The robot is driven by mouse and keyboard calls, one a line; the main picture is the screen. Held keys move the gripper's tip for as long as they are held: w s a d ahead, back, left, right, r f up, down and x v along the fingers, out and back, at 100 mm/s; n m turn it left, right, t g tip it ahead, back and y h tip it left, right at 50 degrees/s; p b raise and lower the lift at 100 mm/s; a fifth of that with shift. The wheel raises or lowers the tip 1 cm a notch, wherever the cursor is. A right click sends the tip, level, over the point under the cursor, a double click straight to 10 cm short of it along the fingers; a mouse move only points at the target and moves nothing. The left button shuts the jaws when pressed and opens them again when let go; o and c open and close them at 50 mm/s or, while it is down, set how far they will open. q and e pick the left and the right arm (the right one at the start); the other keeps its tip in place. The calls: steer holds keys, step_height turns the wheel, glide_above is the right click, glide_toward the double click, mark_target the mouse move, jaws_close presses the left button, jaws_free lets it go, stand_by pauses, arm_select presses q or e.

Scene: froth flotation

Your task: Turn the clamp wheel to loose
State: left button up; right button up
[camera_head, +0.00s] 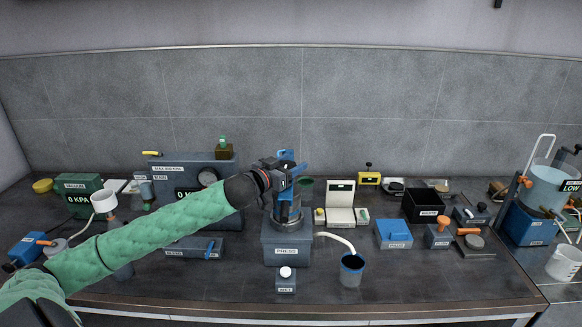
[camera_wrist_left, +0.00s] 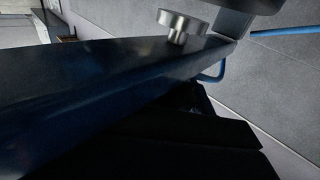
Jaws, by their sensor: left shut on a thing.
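The press (camera_head: 287,250) is a blue-grey unit with a labelled front, standing mid-bench. Its upright clamp part rises above the base, with blue pieces at the top (camera_head: 286,155). My left gripper (camera_head: 290,178) reaches in from the left and is shut on the clamp wheel at the top of the press. The gripper hides most of the wheel, so its angle cannot be told. The left wrist view shows a dark blue beam (camera_wrist_left: 110,85) close up, a round metal knob (camera_wrist_left: 182,26) and a thin blue bar (camera_wrist_left: 285,31). My right gripper is not in view.
A blue cup (camera_head: 351,272) with a pale hose stands right of the press. A grey-blue cabinet with a gauge (camera_head: 170,172) is behind my left arm. The front right bench is clear.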

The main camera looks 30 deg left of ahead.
arm_select(q)
steer(key=shift+a+n+y, duration=0.1)
steer(key=shift+n+y, duration=0.6)
steer(key=shift+y, duration=0.4)
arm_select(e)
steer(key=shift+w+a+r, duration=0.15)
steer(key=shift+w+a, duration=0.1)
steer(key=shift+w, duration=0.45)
arm_select(q)
steer(key=shift+w+r+y, duration=0.1)
steer(key=shift+y, duration=0.2)
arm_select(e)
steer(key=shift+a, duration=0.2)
arm_select(q)
steer(key=o, duration=1)
steer(key=shift+a, duration=0.1)
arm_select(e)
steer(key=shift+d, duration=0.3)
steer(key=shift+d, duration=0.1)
arm_select(q)
steer(key=shift+b, duration=0.3)
